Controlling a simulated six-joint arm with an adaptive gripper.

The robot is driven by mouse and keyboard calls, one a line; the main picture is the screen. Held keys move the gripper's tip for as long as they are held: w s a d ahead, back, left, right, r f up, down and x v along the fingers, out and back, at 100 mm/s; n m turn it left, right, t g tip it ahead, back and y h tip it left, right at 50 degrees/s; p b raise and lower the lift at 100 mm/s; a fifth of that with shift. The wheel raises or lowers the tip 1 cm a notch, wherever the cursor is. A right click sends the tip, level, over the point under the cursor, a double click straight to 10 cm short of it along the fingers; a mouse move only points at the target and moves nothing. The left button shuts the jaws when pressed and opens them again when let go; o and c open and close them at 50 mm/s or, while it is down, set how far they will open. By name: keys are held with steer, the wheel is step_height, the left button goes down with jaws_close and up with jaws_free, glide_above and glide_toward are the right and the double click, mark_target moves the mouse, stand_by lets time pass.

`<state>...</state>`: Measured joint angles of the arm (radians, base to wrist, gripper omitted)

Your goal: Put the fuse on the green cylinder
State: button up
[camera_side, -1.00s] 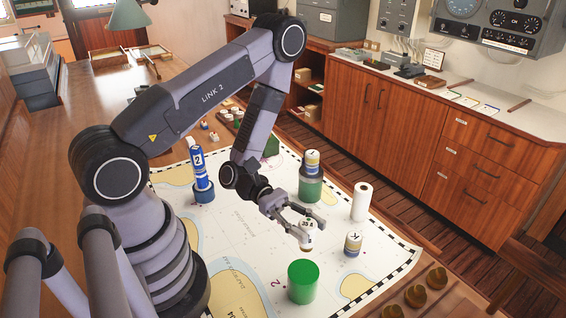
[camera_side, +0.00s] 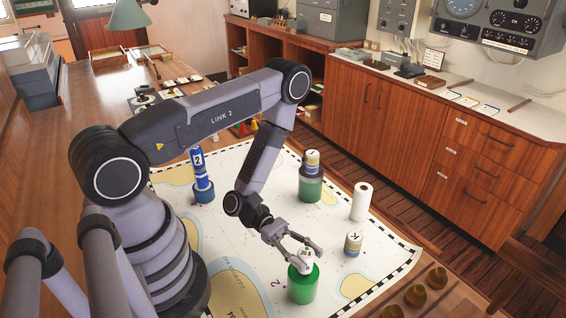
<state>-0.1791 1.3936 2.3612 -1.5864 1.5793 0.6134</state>
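The fuse (camera_side: 305,258) is a small white cylinder with dark print, upright between the fingers of my gripper (camera_side: 306,257). My gripper is shut on it from the upper left. The green cylinder (camera_side: 303,288) stands on the chart directly below the fuse. The fuse's lower end is at the green cylinder's top; I cannot tell whether it rests on it or is just above. The fingers partly hide the fuse's sides.
A white cylinder (camera_side: 361,202) and a small can marked 1 (camera_side: 353,244) stand to the right. Another can (camera_side: 312,162) stands on a grey-green cylinder (camera_side: 310,187) behind. A blue tube (camera_side: 200,170) is at left. Brass knobs (camera_side: 415,294) line the front-right edge.

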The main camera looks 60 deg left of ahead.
steer(key=o, duration=0.3)
steer(key=shift+r, duration=0.2)
steer(key=s+a, duration=0.2)
steer(key=a, duration=0.9)
steer(key=shift+s+a+r+m+t+y, duration=0.55)
steer(key=shift+s+r+m+y, duration=0.85)
steer(key=shift+r+m+y, duration=2.7)
steer(key=shift+s+a+r+m+t+y, duration=0.2)
steer(key=shift+s+a+r+m+y, duration=1.25)
steer(key=shift+r, duration=4.55)
steer(key=shift+s+a+r+m+t+y, duration=0.1)
steer(key=shift+s+r+m+t+y, duration=0.25)
steer(key=shift+s+r+m+y, duration=2.35)
